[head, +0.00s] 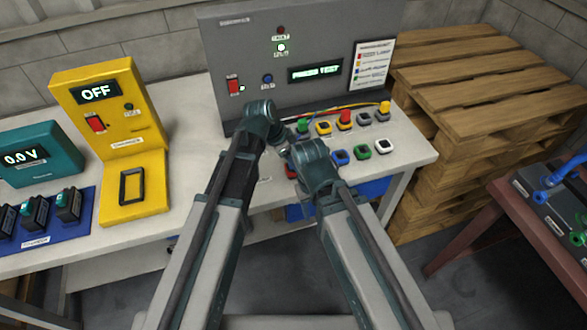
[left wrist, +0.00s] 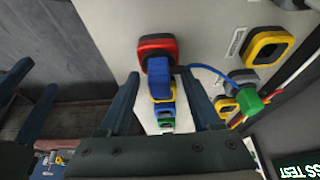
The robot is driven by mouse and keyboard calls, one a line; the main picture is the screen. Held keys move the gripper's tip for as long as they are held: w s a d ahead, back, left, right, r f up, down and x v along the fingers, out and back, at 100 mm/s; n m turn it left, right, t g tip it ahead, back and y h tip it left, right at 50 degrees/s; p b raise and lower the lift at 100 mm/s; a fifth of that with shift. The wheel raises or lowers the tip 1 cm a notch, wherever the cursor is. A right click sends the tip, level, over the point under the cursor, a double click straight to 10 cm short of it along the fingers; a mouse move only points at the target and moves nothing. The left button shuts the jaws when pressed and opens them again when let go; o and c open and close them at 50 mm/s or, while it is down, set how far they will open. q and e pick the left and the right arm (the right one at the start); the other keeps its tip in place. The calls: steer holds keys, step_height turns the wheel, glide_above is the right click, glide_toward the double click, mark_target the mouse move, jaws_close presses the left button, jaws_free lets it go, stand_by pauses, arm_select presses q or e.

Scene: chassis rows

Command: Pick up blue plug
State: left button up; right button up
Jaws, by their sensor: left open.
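In the left wrist view the blue plug (left wrist: 158,74) stands at the red-rimmed socket (left wrist: 157,43), its blue cable running off to the right. I cannot tell how deep it sits. My left gripper (left wrist: 160,84) is open, with one finger on each side of the plug and gaps showing. In the head view my left gripper's wrist (head: 262,118) hides the plug. My right gripper (left wrist: 35,90) shows at the left of the wrist view, its two fingers apart and empty, beyond the table edge. Its wrist (head: 315,165) shows in the head view.
A green plug (left wrist: 250,102) and yellow sockets are close on the right. In the head view a grey test panel (head: 290,35) stands behind the sockets. A yellow charger (head: 110,110) is to the left, and pallets (head: 480,90) and a reddish table (head: 510,210) are to the right.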

arm_select(q)
jaws_close()
stand_by(0.3)
steer(key=shift+r, duration=0.1)
step_height(320, 180, up, 10)
steer(key=p, duration=1)
